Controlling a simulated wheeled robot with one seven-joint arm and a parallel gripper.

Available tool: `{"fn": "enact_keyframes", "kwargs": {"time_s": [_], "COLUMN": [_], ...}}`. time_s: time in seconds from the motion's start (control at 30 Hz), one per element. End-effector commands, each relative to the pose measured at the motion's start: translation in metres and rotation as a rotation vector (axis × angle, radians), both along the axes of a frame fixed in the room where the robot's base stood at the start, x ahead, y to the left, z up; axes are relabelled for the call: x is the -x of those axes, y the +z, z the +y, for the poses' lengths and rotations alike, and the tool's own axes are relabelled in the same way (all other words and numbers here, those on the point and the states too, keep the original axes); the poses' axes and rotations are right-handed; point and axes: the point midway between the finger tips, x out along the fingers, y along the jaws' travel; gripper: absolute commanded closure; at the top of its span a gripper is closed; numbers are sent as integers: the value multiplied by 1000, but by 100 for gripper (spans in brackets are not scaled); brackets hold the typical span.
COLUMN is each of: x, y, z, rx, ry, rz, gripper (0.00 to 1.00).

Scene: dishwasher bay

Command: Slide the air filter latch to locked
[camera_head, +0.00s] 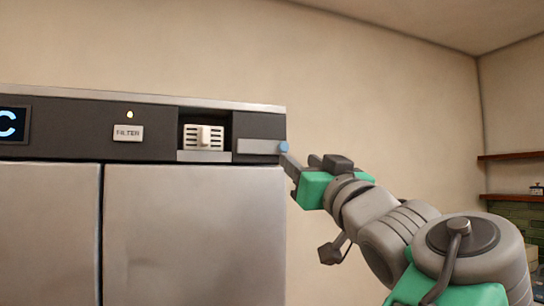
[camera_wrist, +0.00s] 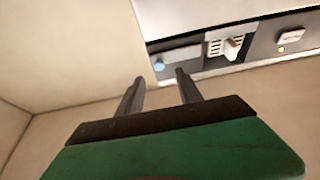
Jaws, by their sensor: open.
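The air filter latch shows in the head view as a light grey bar (camera_head: 260,146) with a blue knob (camera_head: 284,147) at its right end, on the dark panel's right end. In the wrist view the bar (camera_wrist: 184,54) and blue knob (camera_wrist: 158,65) lie just beyond my fingertips. My gripper (camera_head: 287,160) is at the panel's right corner, close to the knob. In the wrist view its two fingers (camera_wrist: 159,76) are apart with nothing between them, and the knob lines up with the gap. I cannot tell whether a finger touches the knob.
Left of the latch, a white slotted filter piece (camera_head: 203,137) sits in a recess; it also shows in the wrist view (camera_wrist: 230,44). A FILTER label (camera_head: 128,133) is farther left, below a small lit lamp (camera_head: 130,114). Steel doors (camera_head: 190,230) stand below. Shelves (camera_head: 511,156) are far right.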

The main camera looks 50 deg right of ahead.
Motion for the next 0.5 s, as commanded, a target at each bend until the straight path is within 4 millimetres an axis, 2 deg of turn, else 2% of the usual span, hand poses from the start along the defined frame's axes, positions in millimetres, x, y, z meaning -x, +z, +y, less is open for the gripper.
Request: {"fn": "enact_keyframes", "kwargs": {"time_s": [0.17,0.5], "x": [-11,-54], "y": [11,31], "z": [-6,-32], "rx": [5,3], "ry": [3,1], "rz": [-2,-2], "gripper": [57,57]}}
